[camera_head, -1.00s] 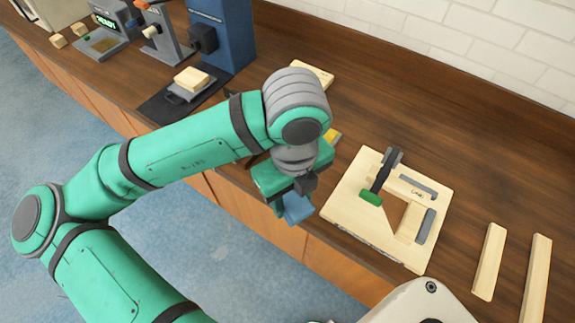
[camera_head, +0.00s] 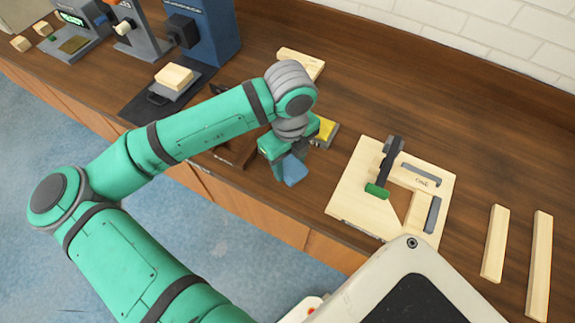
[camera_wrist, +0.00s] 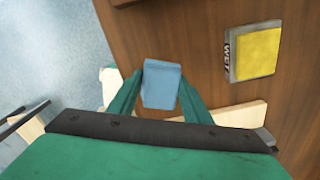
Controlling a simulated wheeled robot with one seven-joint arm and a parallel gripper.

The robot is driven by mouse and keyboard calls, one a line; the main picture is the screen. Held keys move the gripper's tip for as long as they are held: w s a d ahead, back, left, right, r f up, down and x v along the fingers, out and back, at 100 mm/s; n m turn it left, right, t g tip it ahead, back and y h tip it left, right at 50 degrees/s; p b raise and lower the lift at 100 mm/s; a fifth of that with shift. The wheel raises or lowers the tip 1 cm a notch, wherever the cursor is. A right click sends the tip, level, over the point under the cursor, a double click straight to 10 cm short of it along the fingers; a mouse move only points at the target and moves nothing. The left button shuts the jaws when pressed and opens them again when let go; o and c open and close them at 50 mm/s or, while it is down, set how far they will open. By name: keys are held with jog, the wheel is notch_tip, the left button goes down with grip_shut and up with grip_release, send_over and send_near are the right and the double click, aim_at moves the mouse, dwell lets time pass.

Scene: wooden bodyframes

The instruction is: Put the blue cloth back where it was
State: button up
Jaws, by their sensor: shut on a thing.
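The blue cloth (camera_head: 293,170) is a small folded blue piece. My gripper (camera_head: 283,162) is shut on it over the front part of the wooden bench. In the wrist view the cloth (camera_wrist: 161,84) sits between the two green fingers, with brown bench top behind it. I cannot tell whether the cloth touches the bench. A yellow pad (camera_head: 327,130) in a grey tray lies just right of my gripper in the head view. It also shows at the right of the wrist view (camera_wrist: 258,53), apart from the cloth.
A wooden jig board (camera_head: 350,200) with a green-handled clamp (camera_head: 377,190) stands to the right. Two loose wooden bars (camera_head: 495,243) lie farther right. A black scale with a wood block (camera_head: 174,77) and blue machine (camera_head: 210,35) stand left. Bench (camera_head: 300,215) has free room before the jig.

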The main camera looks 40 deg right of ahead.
aim_at(291, 170)
jog(key=shift+d+f, duration=0.25)
jog(key=shift+f, duration=0.05)
notch_tip(291, 170, down, 3)
jog(key=shift+w+f, duration=0.1)
jog(key=shift+w, duration=0.05)
jog(key=shift+d, duration=0.1)
jog(key=shift+s+d, duration=0.3)
jog(key=shift+w+a+f, duration=0.1)
jog(key=shift+a+f, duration=0.1)
jog(key=o, duration=1.1)
jog(key=shift+w+a, duration=0.1)
jog(key=shift+r, duration=0.1)
